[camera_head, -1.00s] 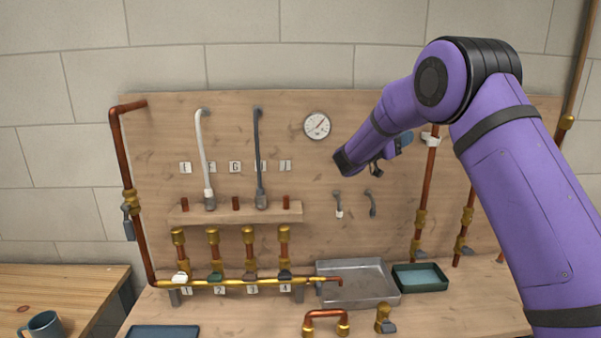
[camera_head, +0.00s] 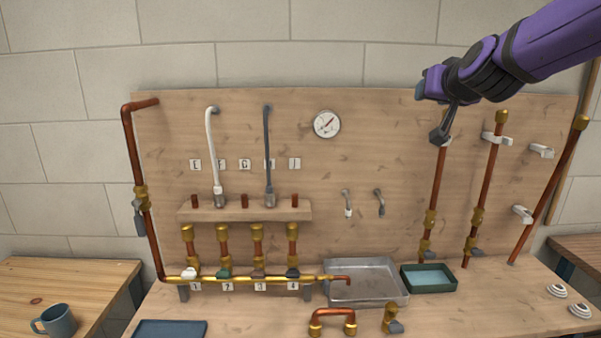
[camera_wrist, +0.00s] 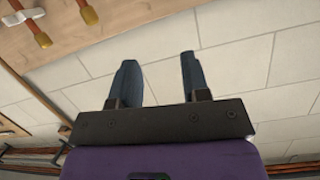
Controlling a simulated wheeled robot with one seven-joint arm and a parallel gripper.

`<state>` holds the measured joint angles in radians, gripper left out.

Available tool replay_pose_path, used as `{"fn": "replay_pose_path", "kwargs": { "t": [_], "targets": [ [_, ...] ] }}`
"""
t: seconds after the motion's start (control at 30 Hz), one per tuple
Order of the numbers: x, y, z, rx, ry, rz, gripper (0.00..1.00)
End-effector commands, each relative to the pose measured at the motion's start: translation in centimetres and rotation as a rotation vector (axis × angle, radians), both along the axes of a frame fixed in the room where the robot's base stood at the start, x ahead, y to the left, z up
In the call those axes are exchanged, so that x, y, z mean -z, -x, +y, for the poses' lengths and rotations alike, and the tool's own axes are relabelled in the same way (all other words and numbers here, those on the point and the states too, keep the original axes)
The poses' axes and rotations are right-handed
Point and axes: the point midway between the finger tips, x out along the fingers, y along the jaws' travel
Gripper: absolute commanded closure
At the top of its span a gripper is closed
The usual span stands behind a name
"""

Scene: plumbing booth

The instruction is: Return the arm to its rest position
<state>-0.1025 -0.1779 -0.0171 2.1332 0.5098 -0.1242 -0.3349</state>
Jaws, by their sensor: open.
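My purple arm reaches in from the upper right of the head view. My gripper (camera_head: 438,135) is raised in front of the upper right part of the wooden back panel, clear of the worktop; its fingers are hard to make out there. In the wrist view my gripper (camera_wrist: 160,80) shows two blue-grey fingers spread apart with nothing between them. Behind them is the bare block wall (camera_wrist: 235,50).
A copper pipe (camera_head: 487,185) and others stand on the panel's right side, near my gripper. A gauge (camera_head: 327,124) hangs left of it. Below are a metal tray (camera_head: 365,296), a green tray (camera_head: 428,291) and a valve manifold (camera_head: 240,279). The upper wall area is free.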

Motion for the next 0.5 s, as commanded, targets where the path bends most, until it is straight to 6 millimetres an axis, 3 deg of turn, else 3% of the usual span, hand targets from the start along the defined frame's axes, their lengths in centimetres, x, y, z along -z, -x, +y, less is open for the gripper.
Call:
{"fn": "replay_pose_path", "kwargs": {
  "t": [0.03, 0.17, 0.5],
  "targets": [
    [0.3, 2.3, 0.1, -0.030, 0.002, 0.043, 0.57],
    [2.2, 8.1, 0.3, -0.101, 0.013, 0.186, 0.57],
    [9.3, 24.2, -1.3, -0.142, 0.083, 0.598, 0.57]
  ]
}}
